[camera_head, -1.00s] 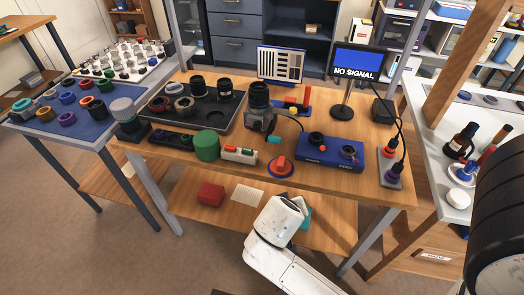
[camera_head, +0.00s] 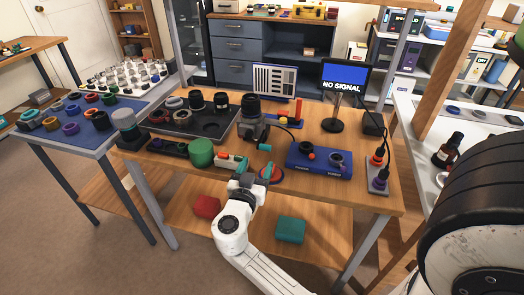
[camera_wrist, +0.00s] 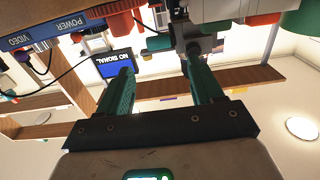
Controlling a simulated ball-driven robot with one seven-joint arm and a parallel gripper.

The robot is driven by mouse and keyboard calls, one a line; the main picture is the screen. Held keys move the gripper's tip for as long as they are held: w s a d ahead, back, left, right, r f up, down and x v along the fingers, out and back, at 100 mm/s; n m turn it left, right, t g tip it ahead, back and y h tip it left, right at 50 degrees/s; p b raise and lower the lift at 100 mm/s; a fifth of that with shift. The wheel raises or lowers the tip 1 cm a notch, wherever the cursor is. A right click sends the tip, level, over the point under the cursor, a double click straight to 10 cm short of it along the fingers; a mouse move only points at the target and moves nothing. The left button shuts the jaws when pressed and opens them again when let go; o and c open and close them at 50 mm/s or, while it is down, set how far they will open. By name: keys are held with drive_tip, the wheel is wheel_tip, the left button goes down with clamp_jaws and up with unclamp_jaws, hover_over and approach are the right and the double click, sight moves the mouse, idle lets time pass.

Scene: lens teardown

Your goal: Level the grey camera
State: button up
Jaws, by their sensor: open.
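The grey camera (camera_head: 255,131) stands on the wooden workbench, its black lens (camera_head: 251,106) pointing up and a cable running off to the right. I cannot tell its exact tilt. My gripper (camera_head: 247,167) is at the bench's front edge, in front of and below the camera, apart from it. In the wrist view, my gripper (camera_wrist: 156,68) has its two teal fingers spread with nothing between them. A grey body (camera_wrist: 195,36) that looks like the camera shows beyond the fingertips, partly cut off by the top edge.
The red knob on a blue disc (camera_head: 270,172) is close to my gripper's right. A green cylinder (camera_head: 202,152) and a white block with coloured parts (camera_head: 230,160) stand left. A blue box (camera_head: 319,160) and the NO SIGNAL monitor (camera_head: 344,78) are right. A black tray (camera_head: 180,124) lies behind.

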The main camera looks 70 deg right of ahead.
sight(266, 149)
drive_tip(key=d, duration=0.5)
drive_tip(key=d+p, duration=0.1)
drive_tip(key=d, duration=0.1)
drive_tip(key=shift+w+d, duration=0.25)
drive_tip(key=shift+s+f, duration=0.1)
drive_tip(key=shift+s, duration=0.1)
clamp_jaws()
